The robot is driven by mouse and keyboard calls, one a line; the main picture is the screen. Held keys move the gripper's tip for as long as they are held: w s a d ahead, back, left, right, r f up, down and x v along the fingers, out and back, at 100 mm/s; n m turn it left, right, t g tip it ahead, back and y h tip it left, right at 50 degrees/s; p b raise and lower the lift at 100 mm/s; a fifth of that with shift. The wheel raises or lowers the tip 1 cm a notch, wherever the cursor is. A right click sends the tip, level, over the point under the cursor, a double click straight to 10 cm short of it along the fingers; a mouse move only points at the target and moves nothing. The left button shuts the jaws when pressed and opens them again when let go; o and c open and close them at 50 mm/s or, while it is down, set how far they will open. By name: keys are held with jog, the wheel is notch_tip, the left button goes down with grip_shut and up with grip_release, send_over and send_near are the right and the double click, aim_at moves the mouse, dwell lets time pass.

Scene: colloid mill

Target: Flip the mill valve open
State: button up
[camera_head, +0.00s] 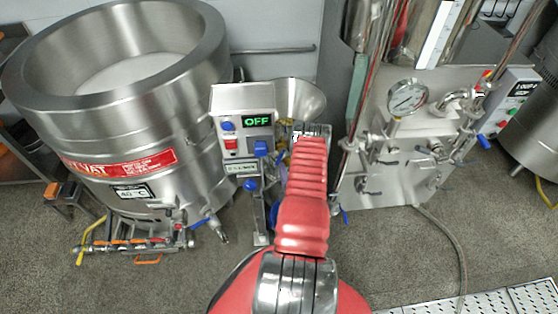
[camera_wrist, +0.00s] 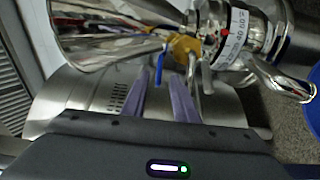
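The colloid mill's steel hopper (camera_head: 300,97) stands behind my red arm in the head view, beside a control box with a green OFF display (camera_head: 258,121). In the wrist view the hopper (camera_wrist: 100,38) lies at upper left, joined to a yellow valve body (camera_wrist: 185,46). A blue valve lever (camera_wrist: 162,63) hangs from the yellow body. My gripper (camera_wrist: 161,76) is open, its two purple-grey fingers apart, with the lever's lower end between or just beyond their tips. I cannot tell whether they touch it. My arm hides most of the mill and gripper in the head view.
A numbered dial ring (camera_wrist: 234,38) and a bent steel outlet pipe (camera_wrist: 285,80) sit right of the valve. A large steel vat (camera_head: 110,110) stands at left, a machine with a pressure gauge (camera_head: 407,97) at right. The front floor is mostly clear.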

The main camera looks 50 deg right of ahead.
aim_at(279, 159)
jog(key=x, duration=0.7)
jog(key=shift+c, duration=0.7)
grip_shut()
jog(key=shift+s+f, duration=0.1)
jog(key=shift+f, duration=0.05)
dwell(0.6)
